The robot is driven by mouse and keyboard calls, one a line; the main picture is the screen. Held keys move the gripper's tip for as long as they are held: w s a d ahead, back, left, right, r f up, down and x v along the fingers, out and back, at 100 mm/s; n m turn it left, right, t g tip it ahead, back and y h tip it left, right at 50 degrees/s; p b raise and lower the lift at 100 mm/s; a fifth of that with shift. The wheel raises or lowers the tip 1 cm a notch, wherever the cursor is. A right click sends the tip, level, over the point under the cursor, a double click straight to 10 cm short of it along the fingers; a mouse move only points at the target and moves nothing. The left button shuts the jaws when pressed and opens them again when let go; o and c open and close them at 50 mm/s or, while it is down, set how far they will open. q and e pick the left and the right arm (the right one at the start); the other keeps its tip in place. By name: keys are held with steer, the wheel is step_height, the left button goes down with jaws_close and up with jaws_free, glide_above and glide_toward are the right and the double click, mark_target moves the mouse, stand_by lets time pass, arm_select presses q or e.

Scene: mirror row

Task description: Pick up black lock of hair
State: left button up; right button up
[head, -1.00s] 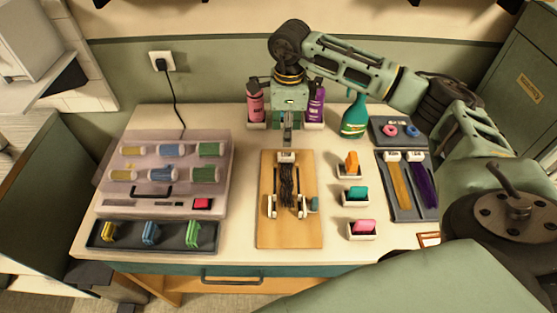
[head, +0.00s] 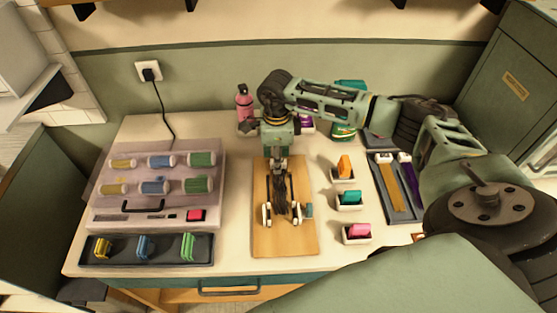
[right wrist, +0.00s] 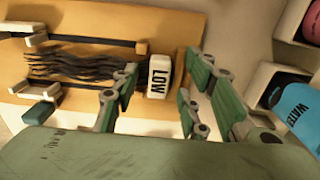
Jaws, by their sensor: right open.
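The black lock of hair (head: 281,194) lies lengthwise on a wooden board in the head view. In the right wrist view the dark strands (right wrist: 75,65) run to a white end block (right wrist: 159,76) marked "LOW". My right gripper (head: 278,166) is above the block end of the lock and hides that end in the head view. In the right wrist view the open fingers (right wrist: 161,84) stand on either side of the block, and I cannot tell whether they touch it. My left gripper is not in view.
The wooden board (head: 285,242) carries pale clamps beside the lock. A case of spools (head: 103,206) stands left, with a clip tray (head: 206,250) in front. Small holders with coloured pieces (head: 350,198) and a tray with yellow and purple locks (head: 392,209) are right. Bottles (head: 244,103) stand behind.

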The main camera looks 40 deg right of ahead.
steer(key=shift+s, duration=0.1)
steer(key=shift+c, duration=0.2)
jaws_close()
steer(key=shift+r, duration=0.15)
